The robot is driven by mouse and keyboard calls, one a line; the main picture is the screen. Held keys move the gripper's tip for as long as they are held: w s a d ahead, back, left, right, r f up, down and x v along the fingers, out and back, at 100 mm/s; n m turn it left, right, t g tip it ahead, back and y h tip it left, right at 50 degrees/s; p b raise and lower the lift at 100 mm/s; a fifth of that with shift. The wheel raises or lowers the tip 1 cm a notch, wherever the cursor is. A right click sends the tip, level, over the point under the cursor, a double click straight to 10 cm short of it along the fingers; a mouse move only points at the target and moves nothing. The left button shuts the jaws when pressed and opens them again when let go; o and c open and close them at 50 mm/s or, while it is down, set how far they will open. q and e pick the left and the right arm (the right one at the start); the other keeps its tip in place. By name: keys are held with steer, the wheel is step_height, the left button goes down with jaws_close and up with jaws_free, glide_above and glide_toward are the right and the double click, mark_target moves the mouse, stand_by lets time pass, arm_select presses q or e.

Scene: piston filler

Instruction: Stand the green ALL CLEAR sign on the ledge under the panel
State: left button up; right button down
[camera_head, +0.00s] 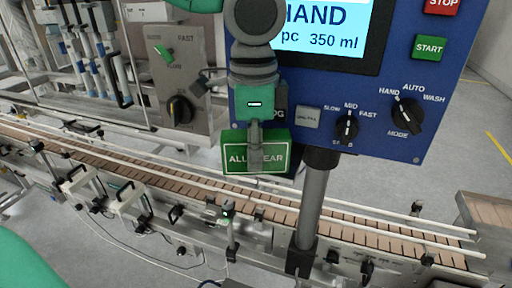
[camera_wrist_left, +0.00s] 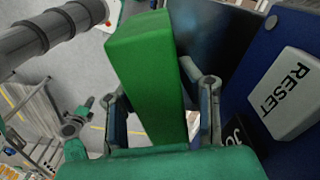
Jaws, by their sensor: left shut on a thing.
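The green ALL CLEAR sign (camera_head: 235,158) is a small block with white lettering and a white border. In the head view it is upright at the lower edge of the blue panel (camera_head: 388,130), its lettering facing me. My left gripper (camera_head: 255,143) comes down from above and is shut on it, covering the middle of the lettering. In the left wrist view the sign (camera_wrist_left: 148,75) lies between the two fingers (camera_wrist_left: 160,110). A dark part shows just right of the sign; I cannot tell whether it is the ledge or whether the sign touches it. My right gripper is not in view.
The panel carries a lit screen (camera_head: 322,28), a START button (camera_head: 429,47), a speed knob (camera_head: 346,128) and a mode knob (camera_head: 406,115). A grey post (camera_head: 312,205) stands under it. A conveyor (camera_head: 370,228) with rails runs below. A RESET button (camera_wrist_left: 285,92) is close to the gripper.

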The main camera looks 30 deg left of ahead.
arm_select(q)
steer(key=o, duration=1.2)
step_height(320, 180, up, 12)
steer(key=shift+a+r, duration=0.1)
